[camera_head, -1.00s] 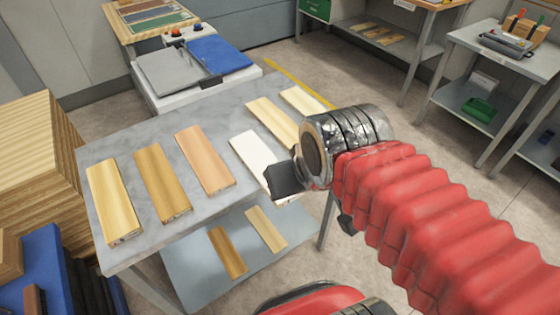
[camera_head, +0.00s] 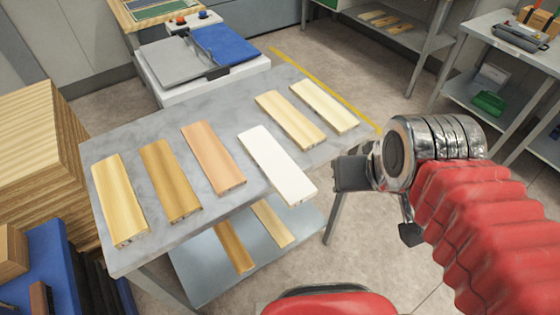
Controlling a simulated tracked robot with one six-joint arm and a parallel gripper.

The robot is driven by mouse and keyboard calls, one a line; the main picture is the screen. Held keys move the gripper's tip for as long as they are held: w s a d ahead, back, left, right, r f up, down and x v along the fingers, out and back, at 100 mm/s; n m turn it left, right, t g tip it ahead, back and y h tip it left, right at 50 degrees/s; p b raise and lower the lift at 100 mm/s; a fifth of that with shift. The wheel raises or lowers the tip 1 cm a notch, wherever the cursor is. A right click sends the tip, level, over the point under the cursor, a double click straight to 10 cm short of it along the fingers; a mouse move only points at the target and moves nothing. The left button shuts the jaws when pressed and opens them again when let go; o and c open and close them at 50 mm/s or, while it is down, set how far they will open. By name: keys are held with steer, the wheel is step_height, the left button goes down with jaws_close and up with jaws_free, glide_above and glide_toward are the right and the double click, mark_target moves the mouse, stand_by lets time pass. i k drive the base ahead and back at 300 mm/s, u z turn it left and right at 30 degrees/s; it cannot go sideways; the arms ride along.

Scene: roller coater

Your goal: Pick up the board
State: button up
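Several boards lie apart in a row on a grey table (camera_head: 236,232). From left to right they are a yellow board (camera_head: 120,199), a brown board (camera_head: 170,180), a pinkish board (camera_head: 213,158), a white board (camera_head: 277,164), a light yellow board (camera_head: 291,120) and a pale board (camera_head: 325,105). Which one the task means cannot be told. My gripper (camera_head: 351,173) shows as a dark block just right of the table's right edge, apart from every board. Its fingers cannot be made out, and no board shows in it.
Two more boards (camera_head: 234,247) (camera_head: 271,222) lie on the table's lower shelf. A machine with a blue pad (camera_head: 224,47) stands behind the table. A wood stack (camera_head: 40,140) and a blue bin (camera_head: 45,262) stand at the left. Shelves stand at the right; floor is clear between.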

mark_target(292, 186)
steer(key=z, duration=0.05)
steer(key=k, duration=1.75)
steer(key=u, duration=0.95)
steer(key=i, duration=1)
steer(key=u, duration=0.1)
